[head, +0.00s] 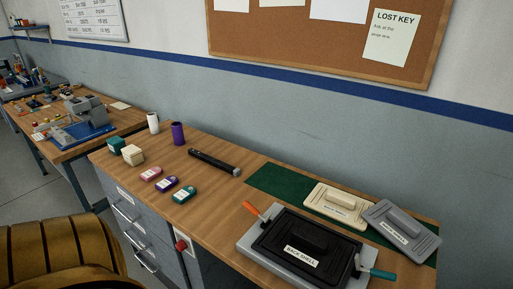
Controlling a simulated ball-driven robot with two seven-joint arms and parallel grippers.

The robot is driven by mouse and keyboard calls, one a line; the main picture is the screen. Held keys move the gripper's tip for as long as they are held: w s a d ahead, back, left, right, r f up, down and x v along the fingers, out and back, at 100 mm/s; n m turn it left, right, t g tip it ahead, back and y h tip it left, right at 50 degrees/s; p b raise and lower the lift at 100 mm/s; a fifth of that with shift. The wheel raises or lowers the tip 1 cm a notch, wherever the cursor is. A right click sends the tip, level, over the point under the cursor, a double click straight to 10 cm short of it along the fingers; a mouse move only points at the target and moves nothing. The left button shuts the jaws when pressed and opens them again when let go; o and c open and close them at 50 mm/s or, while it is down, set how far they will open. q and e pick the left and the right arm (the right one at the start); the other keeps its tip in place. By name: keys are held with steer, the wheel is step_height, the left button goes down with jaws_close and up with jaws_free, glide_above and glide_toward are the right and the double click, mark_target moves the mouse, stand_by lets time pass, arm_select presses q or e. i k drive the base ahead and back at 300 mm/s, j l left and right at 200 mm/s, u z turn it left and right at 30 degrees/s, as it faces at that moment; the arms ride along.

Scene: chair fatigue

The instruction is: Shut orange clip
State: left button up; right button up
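The orange clip (251,209) is at the left corner of a grey fixture (256,251) on the wooden bench. Its orange handle points up and to the left, away from the black back shell (290,235) that lies in the fixture. A second clip with a teal handle (381,274) is at the fixture's right side, its handle pointing out to the right. Neither of my grippers is in view.
A cream shell (336,203) and a grey shell (402,229) lie at the green mat (275,183). A black bar-shaped tool (214,162), small coloured blocks (168,186) and a purple cylinder (178,133) stand left. A ribbed yellow-brown chair (60,252) is at lower left.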

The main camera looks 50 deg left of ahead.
mark_target(255, 213)
steer(key=u, duration=1.5)
